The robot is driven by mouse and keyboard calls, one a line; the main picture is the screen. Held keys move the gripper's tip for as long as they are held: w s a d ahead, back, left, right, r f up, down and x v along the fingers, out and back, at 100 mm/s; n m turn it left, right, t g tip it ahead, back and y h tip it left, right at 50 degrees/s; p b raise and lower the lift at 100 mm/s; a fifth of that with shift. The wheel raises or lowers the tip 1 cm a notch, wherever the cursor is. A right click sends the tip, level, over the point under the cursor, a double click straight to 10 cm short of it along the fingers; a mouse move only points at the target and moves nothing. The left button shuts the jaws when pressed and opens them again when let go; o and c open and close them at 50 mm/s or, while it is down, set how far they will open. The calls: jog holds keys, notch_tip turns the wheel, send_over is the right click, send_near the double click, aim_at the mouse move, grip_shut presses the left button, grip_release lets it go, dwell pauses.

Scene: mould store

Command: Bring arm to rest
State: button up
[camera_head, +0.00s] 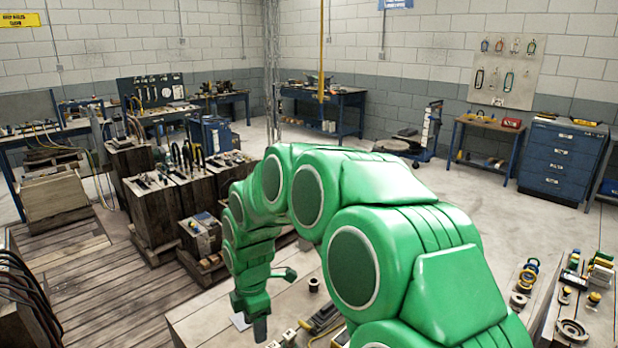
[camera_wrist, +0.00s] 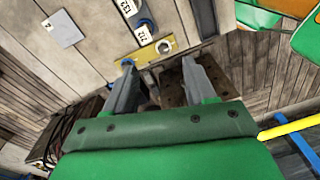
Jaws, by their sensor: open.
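My green arm (camera_head: 357,215) arches across the head view from the lower right, then bends down at its far end. My gripper (camera_head: 259,330) points down above the pale workbench (camera_head: 200,316). In the wrist view my gripper (camera_wrist: 158,65) has its two grey fingers apart, with nothing held between them. A yellow plate (camera_wrist: 128,60) with a metal ring (camera_wrist: 164,46) lies beyond the fingertips. The bench under the fingers is partly hidden by the gripper body.
Small parts lie on the bench near the gripper, including a dark ring (camera_head: 314,284). A second surface with rings and fittings (camera_head: 572,333) is at lower right. Wooden blocks with tools (camera_head: 151,212) stand at left. Open floor (camera_head: 520,225) lies behind the arm.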

jog(key=s+d+r+m, duration=0.5)
jog(key=s+d+m, duration=0.15)
jog(key=d, duration=0.25)
jog(key=s+d+r+m, duration=0.6)
jog(key=s+d, duration=0.2)
jog(key=d, duration=0.2)
jog(key=s+d+m, duration=0.4)
jog(key=s+m, duration=0.2)
jog(key=s, duration=0.2)
jog(key=s+d+m+g, duration=0.1)
jog(key=s+d+m, duration=0.3)
jog(key=s, duration=0.4)
jog(key=shift+s+d+r+m, duration=0.2)
jog(key=shift+r+m, duration=0.2)
jog(key=shift+m, duration=0.45)
